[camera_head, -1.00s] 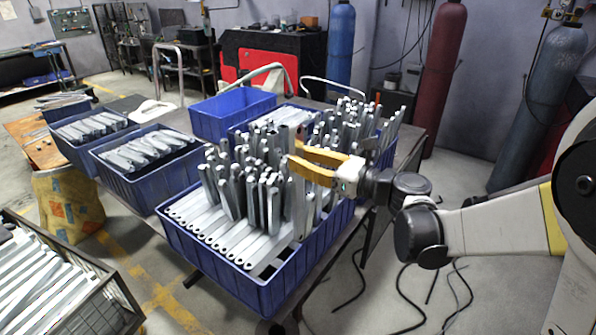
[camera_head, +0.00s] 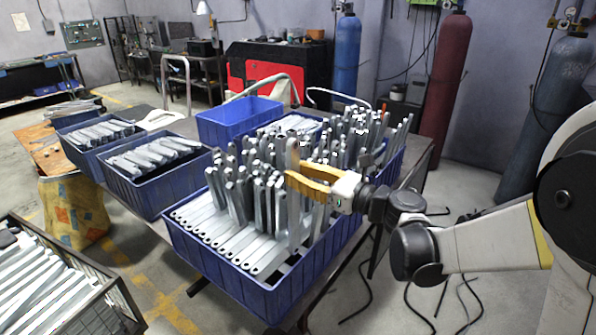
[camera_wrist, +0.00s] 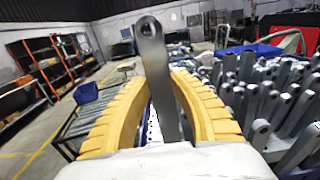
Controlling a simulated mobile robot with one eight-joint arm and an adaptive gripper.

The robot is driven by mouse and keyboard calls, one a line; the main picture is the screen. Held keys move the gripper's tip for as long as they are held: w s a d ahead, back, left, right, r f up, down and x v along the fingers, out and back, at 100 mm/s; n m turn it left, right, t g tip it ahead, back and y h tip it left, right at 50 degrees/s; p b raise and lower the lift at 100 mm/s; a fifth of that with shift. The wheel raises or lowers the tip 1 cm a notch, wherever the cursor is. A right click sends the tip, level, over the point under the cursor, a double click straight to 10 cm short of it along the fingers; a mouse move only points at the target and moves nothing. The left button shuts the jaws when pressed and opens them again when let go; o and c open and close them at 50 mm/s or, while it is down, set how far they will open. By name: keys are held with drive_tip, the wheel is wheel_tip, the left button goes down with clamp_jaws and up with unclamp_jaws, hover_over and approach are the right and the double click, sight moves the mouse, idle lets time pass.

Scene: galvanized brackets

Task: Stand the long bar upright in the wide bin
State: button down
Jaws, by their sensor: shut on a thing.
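My gripper (camera_head: 297,180) has yellow fingers and is shut on the long bar (camera_head: 292,150), a grey metal bar with a hole near its top end. The bar stands close to upright over the front right part of the wide blue bin (camera_head: 240,284). In the wrist view the bar (camera_wrist: 157,70) rises between the two curved fingers (camera_wrist: 160,110), its holed end at the top. Its lower end is at the level of the bin's contents; I cannot tell whether it touches the bottom.
Several bars stand upright in the wide bin (camera_head: 262,205) behind and left of my gripper, and flat bars lie along its front (camera_head: 215,235). Smaller blue bins (camera_head: 150,180) hold bars at the left. An empty blue bin (camera_head: 235,125) stands behind. A wire crate (camera_head: 60,280) is front left.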

drive_tip(key=shift+f+b, duration=4.7)
drive_tip(key=shift+f, duration=1.45)
drive_tip(key=shift+f+b, duration=0.3)
drive_tip(key=shift+f, duration=0.75)
drive_tip(key=c, duration=1.1)
unclamp_jaws()
drive_tip(key=shift+c, duration=0.2)
approach(296, 220)
drive_tip(key=v, duration=0.2)
drive_tip(key=shift+s+d, duration=0.2)
drive_tip(key=shift+d, duration=0.05)
